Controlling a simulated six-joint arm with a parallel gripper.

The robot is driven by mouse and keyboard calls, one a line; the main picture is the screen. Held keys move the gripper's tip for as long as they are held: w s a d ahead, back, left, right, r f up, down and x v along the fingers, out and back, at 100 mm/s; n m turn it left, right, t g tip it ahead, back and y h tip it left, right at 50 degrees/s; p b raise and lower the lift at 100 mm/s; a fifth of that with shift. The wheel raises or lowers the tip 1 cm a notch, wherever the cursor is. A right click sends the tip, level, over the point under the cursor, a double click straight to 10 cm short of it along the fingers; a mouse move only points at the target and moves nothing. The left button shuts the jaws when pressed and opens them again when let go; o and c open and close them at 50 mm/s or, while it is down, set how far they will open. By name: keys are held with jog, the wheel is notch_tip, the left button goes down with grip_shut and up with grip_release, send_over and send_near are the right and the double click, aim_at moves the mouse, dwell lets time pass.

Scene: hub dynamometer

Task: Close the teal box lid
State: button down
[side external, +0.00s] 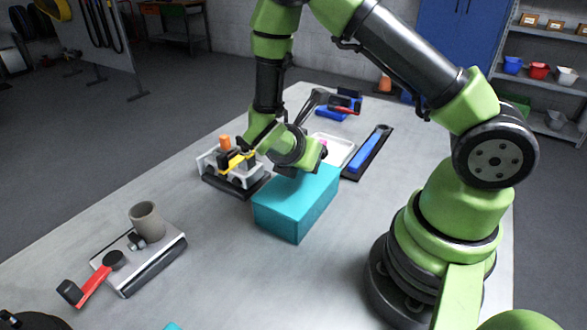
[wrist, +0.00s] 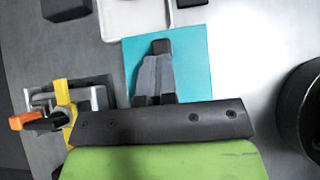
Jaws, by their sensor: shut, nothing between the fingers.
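The teal box (side external: 290,217) stands on the grey table, in front of my arm's base. Its teal lid (side external: 308,187) looks flat across the top, with no open gap visible. The lid fills the middle of the wrist view (wrist: 197,70) as a plain teal surface. My gripper (side external: 312,172) is at the far part of the lid, pointing down at it. In the wrist view my gripper (wrist: 161,48) is shut and empty over the lid. I cannot tell whether the fingertips touch it. My gripper hides part of the lid's far edge.
A fixture with an orange knob and yellow lever (side external: 236,163) stands close left of the box. A white tray (side external: 338,148) and a blue-handled tool (side external: 369,150) lie behind it. A plate with a grey cup (side external: 147,221) and red lever is front left. Table between is clear.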

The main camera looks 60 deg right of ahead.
aim_at(294, 186)
jog(key=shift+d, duration=0.15)
jog(key=a, duration=0.4)
jog(key=shift+a, duration=0.35)
jog(key=v, duration=0.9)
jog(key=s+r+m+t+y, duration=0.3)
jog(key=s+r+m+y, duration=0.2)
jog(key=r+m, duration=0.3)
jog(key=s+r+m+t+y, duration=0.4)
jog(key=s+r+m+y, duration=0.2)
jog(key=m, duration=0.8)
notch_tip(294, 186, up, 3)
jog(key=shift+s+f, duration=0.2)
jog(key=shift+s, duration=0.3)
